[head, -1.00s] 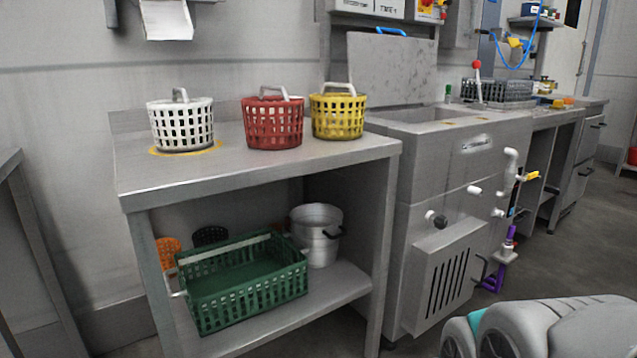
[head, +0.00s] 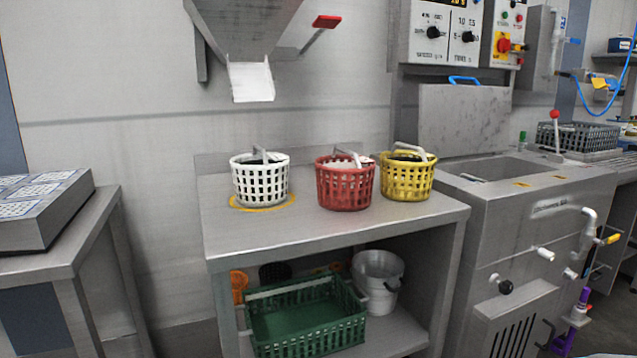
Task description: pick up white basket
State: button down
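The white basket (head: 260,184) stands upright on the left part of the steel table (head: 336,232), inside a yellow ring marking (head: 290,203). It has a lattice wall and a light handle that stands up over its rim. Something dark shows inside it. My gripper is not in view.
A red basket (head: 345,187) and a yellow basket (head: 407,180) stand to its right on the same table. A steel chute (head: 250,80) hangs above the white basket. A green crate (head: 308,340) and a metal pot (head: 378,284) sit on the shelf below. The table's front is clear.

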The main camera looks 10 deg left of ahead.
aim_at(264, 182)
jog(key=j+u, duration=0.15)
jog(key=u, duration=0.25)
jog(key=i+j+u, duration=0.1)
jog(key=u, duration=0.3)
jog(key=i+u, duration=0.1)
jog(key=u, duration=0.3)
jog(key=i+j+u, duration=0.1)
jog(key=u, duration=0.3)
